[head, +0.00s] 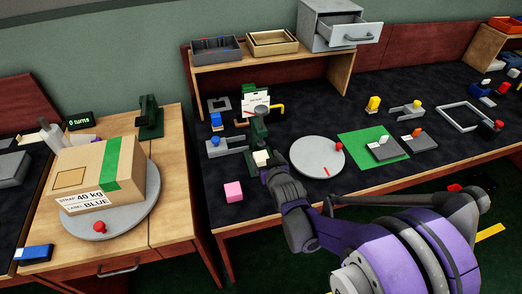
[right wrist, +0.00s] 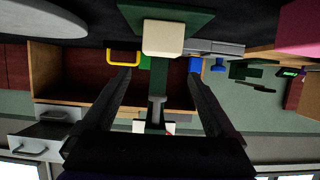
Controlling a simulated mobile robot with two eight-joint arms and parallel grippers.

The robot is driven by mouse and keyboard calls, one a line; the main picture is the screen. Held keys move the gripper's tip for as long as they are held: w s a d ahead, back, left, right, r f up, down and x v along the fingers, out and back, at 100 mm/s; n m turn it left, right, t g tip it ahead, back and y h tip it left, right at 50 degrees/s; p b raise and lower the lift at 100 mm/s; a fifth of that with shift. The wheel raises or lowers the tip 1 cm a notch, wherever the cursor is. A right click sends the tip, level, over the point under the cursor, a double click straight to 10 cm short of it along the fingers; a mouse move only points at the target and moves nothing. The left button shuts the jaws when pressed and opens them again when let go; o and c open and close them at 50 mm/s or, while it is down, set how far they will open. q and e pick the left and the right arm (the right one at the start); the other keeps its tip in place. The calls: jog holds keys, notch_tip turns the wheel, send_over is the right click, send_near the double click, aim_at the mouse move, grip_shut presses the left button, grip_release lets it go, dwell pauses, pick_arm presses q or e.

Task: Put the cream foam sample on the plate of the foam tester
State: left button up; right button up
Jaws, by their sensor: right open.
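The cream foam sample (head: 261,158) is a small block on the dark green base plate of the foam tester (head: 258,130). In the right wrist view, which is upside down, the sample (right wrist: 163,38) rests on the green plate (right wrist: 196,19), with the tester's grey plunger (right wrist: 156,103) near it. My right gripper (head: 268,172) is just in front of the sample. Its two fingers (right wrist: 159,74) are open and spread apart, with nothing between the tips and the sample a little beyond them. My left gripper is out of view.
A pink block (head: 233,192) lies left of my right gripper. A round grey turntable (head: 311,172) with a red knob is close on the right. The dark mat around the pink block is free.

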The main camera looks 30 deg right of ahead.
jog(key=s+a+g, duration=0.1)
jog(key=s+a, duration=0.1)
jog(key=s, duration=0.2)
jog(key=s+a+g+y, duration=0.1)
jog(key=s+a, duration=0.1)
jog(key=s, duration=0.1)
jog(key=s+a+n+g, duration=0.1)
jog(key=s+a, duration=0.2)
jog(key=s, duration=0.1)
jog(key=shift+s+r+y+p, duration=0.3)
jog(key=shift+r, duration=0.05)
jog(key=s+a+f+g, duration=0.1)
jog(key=s+a+g, duration=0.1)
jog(key=s, duration=0.5)
jog(key=s+a+f+n+g+y, duration=0.1)
jog(key=s+a+g, duration=0.2)
jog(key=s, duration=0.4)
jog(key=shift+s+a+f+n, duration=0.15)
jog(key=shift+s+a+n, duration=0.1)
jog(key=shift+a+n, duration=0.1)
